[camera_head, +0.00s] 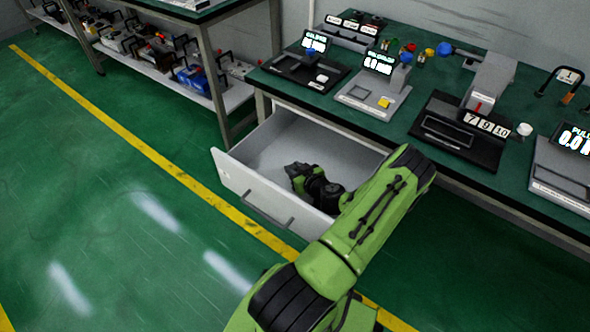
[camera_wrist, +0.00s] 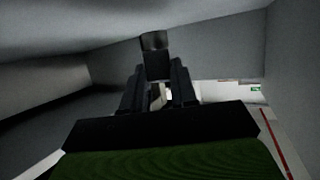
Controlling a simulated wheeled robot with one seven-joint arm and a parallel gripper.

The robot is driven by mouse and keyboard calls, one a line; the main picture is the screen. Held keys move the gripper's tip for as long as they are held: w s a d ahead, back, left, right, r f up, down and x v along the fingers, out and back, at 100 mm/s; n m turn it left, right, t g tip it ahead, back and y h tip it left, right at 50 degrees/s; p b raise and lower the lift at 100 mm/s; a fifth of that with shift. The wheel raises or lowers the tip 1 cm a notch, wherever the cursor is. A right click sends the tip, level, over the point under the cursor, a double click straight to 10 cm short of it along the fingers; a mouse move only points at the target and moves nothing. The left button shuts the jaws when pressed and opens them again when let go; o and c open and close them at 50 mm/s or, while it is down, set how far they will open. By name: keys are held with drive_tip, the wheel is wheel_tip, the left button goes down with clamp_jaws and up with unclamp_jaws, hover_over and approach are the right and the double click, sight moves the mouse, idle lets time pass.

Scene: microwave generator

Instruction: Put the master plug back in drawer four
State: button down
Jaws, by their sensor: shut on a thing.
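An open light-grey drawer (camera_head: 233,178) is pulled out from under the green-topped bench; any number on its front is not legible. My gripper (camera_head: 299,174) is inside the drawer, low over its floor. In the wrist view my gripper (camera_wrist: 157,92) is shut on a dark block-like thing (camera_wrist: 155,62), which I take to be the master plug. Its far end has a greyish face. In the head view the plug is too small and dark to tell apart from the fingers. Whether it touches the drawer floor cannot be told.
The drawer's front panel with its handle (camera_head: 272,213) stands on the near side of my gripper. The bench top (camera_head: 420,85) above holds several instruments with displays. A shelf rack (camera_head: 215,100) with devices stands at the left. The green floor left of the drawer is clear.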

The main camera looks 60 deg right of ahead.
drive_tip(key=shift+f, duration=0.25)
drive_tip(key=c, duration=0.9)
unclamp_jaws()
drive_tip(key=shift+r, duration=0.15)
drive_tip(key=shift+r+p, duration=0.4)
drive_tip(key=p+v, duration=0.1)
drive_tip(key=v, duration=0.6)
drive_tip(key=shift+s+a+r, duration=0.15)
drive_tip(key=shift+s+a, duration=0.05)
drive_tip(key=shift+s, duration=0.05)
